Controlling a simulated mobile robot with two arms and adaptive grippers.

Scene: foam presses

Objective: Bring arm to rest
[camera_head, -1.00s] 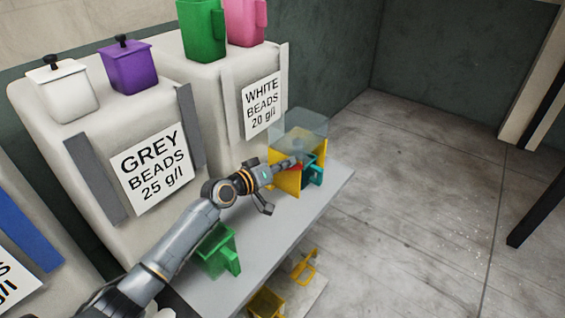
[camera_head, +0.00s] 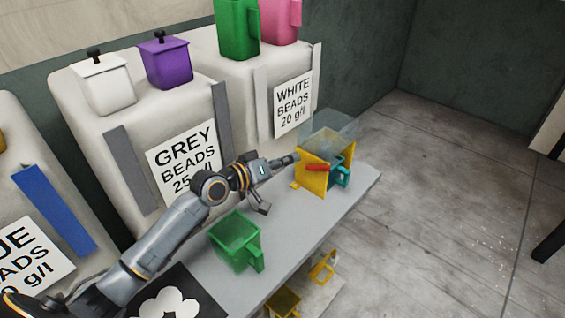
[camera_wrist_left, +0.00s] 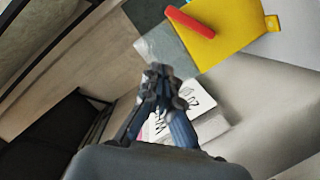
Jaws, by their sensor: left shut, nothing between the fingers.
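My left arm (camera_head: 178,228) reaches in from the lower left over the bench, in front of the grey beads container. My left gripper (camera_head: 291,160) is shut and empty, just left of the yellow-sided box with a red handle (camera_head: 317,167). In the left wrist view, its closed fingertips (camera_wrist_left: 160,76) are together at the middle, apart from the red handle (camera_wrist_left: 189,22) and the yellow panel (camera_wrist_left: 222,38). My right gripper is in neither view.
A green jug (camera_head: 236,243) stands on the bench (camera_head: 290,235) below my forearm. A teal cup (camera_head: 341,172) is by the yellow-sided box. White beads (camera_head: 293,104) and grey beads (camera_head: 182,158) containers stand behind. Open floor (camera_head: 440,200) lies to the right.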

